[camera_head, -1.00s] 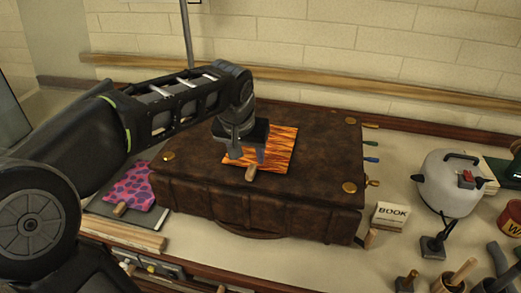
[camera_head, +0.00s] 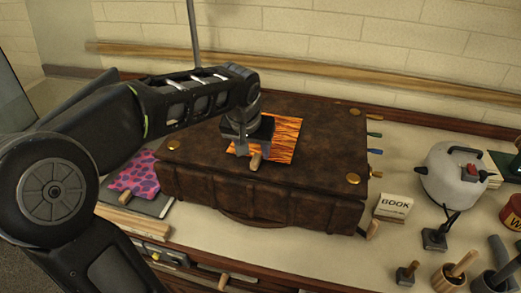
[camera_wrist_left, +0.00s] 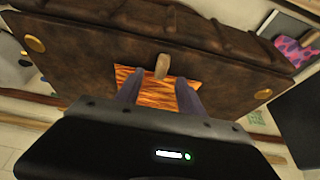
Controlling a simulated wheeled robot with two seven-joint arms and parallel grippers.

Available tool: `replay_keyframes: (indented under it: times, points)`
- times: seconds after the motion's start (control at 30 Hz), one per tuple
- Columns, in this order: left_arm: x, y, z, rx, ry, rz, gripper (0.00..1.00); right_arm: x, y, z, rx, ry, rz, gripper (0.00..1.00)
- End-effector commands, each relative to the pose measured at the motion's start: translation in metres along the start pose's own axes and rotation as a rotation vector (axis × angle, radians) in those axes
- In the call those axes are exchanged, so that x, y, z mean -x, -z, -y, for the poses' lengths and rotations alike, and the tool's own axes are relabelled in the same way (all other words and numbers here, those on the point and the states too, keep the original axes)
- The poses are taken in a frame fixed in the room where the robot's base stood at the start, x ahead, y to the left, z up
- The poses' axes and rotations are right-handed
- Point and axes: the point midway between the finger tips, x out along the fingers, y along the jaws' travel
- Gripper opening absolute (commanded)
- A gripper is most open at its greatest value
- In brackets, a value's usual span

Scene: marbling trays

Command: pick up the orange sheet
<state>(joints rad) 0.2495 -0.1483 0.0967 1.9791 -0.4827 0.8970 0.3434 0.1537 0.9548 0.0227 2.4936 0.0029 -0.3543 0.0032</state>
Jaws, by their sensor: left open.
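The orange sheet (camera_head: 284,143) has a flame-like pattern and lies flat on top of a brown leather case. A short wooden peg-like handle (camera_head: 255,161) sits at its near edge; it also shows in the left wrist view (camera_wrist_left: 162,66). My left gripper (camera_head: 243,150) is over the sheet's left near part and hides some of it. In the left wrist view the two fingers (camera_wrist_left: 158,98) are apart on either side of the orange sheet (camera_wrist_left: 158,92), with the handle between and beyond them. Whether the fingertips touch anything is unclear. My right gripper is not in view.
The brown case (camera_head: 320,170) bears the sheet and has brass studs at its corners. A pink and purple spotted sheet (camera_head: 135,178) lies left of it. A book block (camera_head: 394,207), a white kettle-like pot (camera_head: 452,174) and several wooden-handled tools stand to the right.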

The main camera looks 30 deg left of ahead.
Motion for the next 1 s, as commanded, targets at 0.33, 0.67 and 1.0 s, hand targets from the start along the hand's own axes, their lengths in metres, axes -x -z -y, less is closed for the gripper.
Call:
replay_keyframes:
  times: [0.33, 0.67, 1.0]
  points:
    - [-0.044, -0.002, 0.003, 0.0, 0.001, 0.004, 0.45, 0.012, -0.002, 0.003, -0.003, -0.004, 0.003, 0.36]
    - [-0.048, -0.002, 0.003, 0.001, 0.0, 0.001, 0.45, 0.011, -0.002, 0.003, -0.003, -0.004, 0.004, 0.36]
    - [-0.048, -0.002, 0.003, 0.0, 0.0, 0.001, 0.44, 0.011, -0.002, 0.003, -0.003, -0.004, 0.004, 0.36]
